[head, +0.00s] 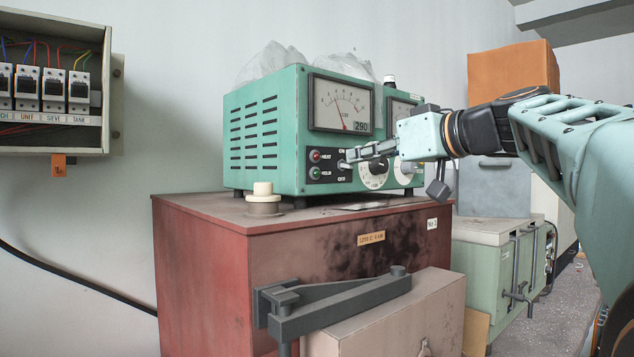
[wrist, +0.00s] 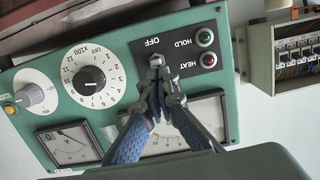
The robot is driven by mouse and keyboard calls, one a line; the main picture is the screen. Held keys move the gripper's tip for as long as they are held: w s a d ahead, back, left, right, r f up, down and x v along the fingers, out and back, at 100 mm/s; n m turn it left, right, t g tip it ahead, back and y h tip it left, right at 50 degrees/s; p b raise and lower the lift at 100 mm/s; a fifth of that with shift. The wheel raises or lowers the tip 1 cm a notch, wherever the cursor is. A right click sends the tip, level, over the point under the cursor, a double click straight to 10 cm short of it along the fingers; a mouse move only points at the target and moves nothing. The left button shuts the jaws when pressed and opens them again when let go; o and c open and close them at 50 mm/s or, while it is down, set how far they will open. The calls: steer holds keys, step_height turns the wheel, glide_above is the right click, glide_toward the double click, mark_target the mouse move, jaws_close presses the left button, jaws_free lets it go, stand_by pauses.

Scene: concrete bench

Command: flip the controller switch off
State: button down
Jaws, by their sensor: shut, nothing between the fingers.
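The controller is a green metal box (head: 265,140) on a red cabinet, also filling much of the wrist view (wrist: 110,52). Its black switch panel (head: 327,173) has a red HEAT lamp, a green HOLD lamp and ON and OFF marks. In the wrist view this panel (wrist: 182,46) appears upside down, with OFF at the top. My gripper (head: 346,163) is shut and empty, its tips at the switch's place between ON and OFF. In the wrist view the fingertips (wrist: 157,63) sit just below OFF. They cover the switch lever, so its position and any contact cannot be told.
A white dial (head: 374,173) and a meter (head: 342,105) are close to my gripper. A pale spool (head: 263,200) stands on the red cabinet (head: 200,250). A breaker box (head: 52,85) hangs at left. A grey clamp arm (head: 340,305) is in front, below.

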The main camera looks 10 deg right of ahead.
steer(key=shift+r+p, duration=0.1)
steer(key=shift+p, duration=0.45)
steer(key=shift+r, duration=0.1)
steer(key=shift+r, duration=4.75)
